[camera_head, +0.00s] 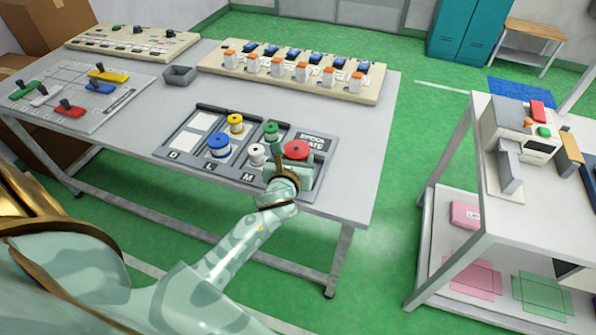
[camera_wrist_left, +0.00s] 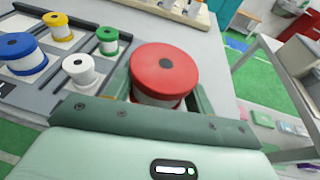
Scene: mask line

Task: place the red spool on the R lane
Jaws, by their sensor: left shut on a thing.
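The red spool (camera_head: 296,149) is at the right end of the grey spool board (camera_head: 180,153); in the wrist view its red top (camera_wrist_left: 164,70) faces up and it looks upright. My left gripper (camera_head: 290,170) is shut on it, with fingers (camera_wrist_left: 203,105) on either side. I cannot tell whether the spool touches the board.
A blue spool (camera_head: 220,146), yellow spool (camera_head: 236,123), white spool (camera_head: 257,154) and green spool (camera_head: 271,130) stand on the board left of the red one. The table right of the board is clear.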

